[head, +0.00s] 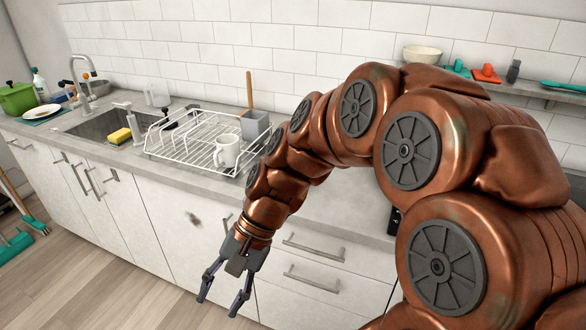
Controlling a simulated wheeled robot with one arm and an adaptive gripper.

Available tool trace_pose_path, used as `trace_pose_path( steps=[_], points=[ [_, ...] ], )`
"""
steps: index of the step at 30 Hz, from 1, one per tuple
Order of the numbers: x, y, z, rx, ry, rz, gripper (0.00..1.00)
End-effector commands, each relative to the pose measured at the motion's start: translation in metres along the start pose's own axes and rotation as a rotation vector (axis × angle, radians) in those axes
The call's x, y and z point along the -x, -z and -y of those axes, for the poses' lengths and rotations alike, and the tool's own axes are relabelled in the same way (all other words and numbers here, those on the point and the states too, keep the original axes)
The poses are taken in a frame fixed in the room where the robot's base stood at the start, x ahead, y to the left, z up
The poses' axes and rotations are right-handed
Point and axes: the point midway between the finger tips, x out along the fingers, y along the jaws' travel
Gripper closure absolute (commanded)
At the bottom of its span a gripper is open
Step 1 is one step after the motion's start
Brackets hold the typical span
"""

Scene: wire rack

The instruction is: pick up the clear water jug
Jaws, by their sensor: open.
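A pale, see-through jug (158,95), which looks like the clear water jug, stands at the back of the counter against the tiled wall, between the sink and the wire rack. It is small in the head view and its lower part is partly hidden by things in front. My gripper (219,304) hangs low in front of the white cabinet fronts, below the counter edge. It is open and empty, fingers pointing down, well apart from the jug and to its lower right.
A wire rack (172,154) holds a white mug (227,151) and a grey utensil holder (255,125). A tap (84,75) stands behind the sink. A shelf (540,92) is at right.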

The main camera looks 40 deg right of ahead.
Motion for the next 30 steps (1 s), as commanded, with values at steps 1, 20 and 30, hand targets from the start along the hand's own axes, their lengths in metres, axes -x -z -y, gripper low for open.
trace_pose_path(
  steps=[1,20,30],
  points=[
    [0.002,0.017,0.009,-0.080,0.074,0.024,0.52],
    [0.185,0.257,-0.010,-0.959,1.098,0.327,0.52],
    [0.237,0.308,-0.066,-1.106,1.339,0.405,0.52]
  ],
)
